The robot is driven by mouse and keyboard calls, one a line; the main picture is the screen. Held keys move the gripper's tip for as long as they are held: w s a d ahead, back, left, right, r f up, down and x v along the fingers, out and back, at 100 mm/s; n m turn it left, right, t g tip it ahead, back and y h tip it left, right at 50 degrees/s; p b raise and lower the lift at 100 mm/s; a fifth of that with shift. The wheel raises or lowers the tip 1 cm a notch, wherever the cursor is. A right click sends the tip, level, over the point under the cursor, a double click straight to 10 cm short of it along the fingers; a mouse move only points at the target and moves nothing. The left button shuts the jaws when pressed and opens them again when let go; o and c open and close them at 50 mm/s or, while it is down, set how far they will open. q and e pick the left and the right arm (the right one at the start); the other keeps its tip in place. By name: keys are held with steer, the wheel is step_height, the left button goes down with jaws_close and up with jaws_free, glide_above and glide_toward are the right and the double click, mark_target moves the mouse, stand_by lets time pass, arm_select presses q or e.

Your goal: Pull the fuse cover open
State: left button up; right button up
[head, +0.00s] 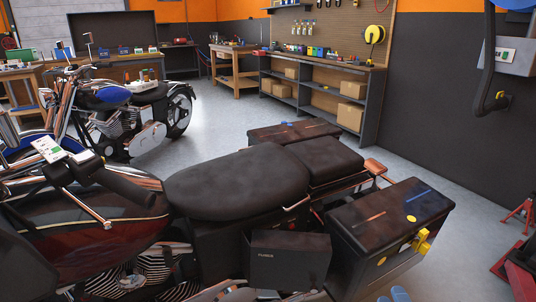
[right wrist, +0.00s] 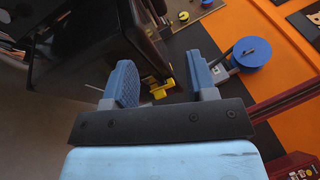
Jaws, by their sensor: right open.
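The fuse cover (head: 288,266) is a dark panel with small pale lettering, below the motorcycle seat in the head view. It looks shut. My right gripper (head: 393,297) shows only as blue fingertips at the bottom edge of the head view, right of the cover and below the side case. In the right wrist view my right gripper (right wrist: 163,82) is open, its two blue pads apart with nothing held between them. I cannot make out the fuse cover in the right wrist view. My left gripper is not in view.
The dark side case (head: 385,215) with a yellow latch (head: 422,241) juts out right of the cover; the latch (right wrist: 157,88) also shows beyond the right fingers. The seat (head: 235,182) overhangs the cover. A red stand (head: 518,268) is at the far right.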

steer(key=s+a+r+n+g+y, duration=0.3)
steer(key=s+a+r+n+y, duration=0.3)
steer(key=s+n, duration=0.6)
steer(key=s+a+r+n+g+y, duration=0.35)
steer(key=s+a+r+n, duration=0.4)
steer(key=n, duration=0.85)
steer(key=w+a+r+m+t+h+p, duration=0.1)
steer(key=w+a+r+m+t+h, duration=0.15)
steer(key=a+r+m+t, duration=0.2)
arm_select(q)
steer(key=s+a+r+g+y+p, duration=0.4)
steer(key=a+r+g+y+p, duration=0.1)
steer(key=p, duration=3.1)
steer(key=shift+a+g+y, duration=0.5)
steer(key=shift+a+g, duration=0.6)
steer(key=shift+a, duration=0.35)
arm_select(e)
steer(key=s+d+r+g+h, duration=0.4)
steer(key=s+d+g+h, duration=0.1)
steer(key=d+g+h, duration=0.1)
steer(key=shift+d+r+m+g, duration=0.45)
steer(key=shift+d+g, duration=0.2)
steer(key=shift+g, duration=0.15)
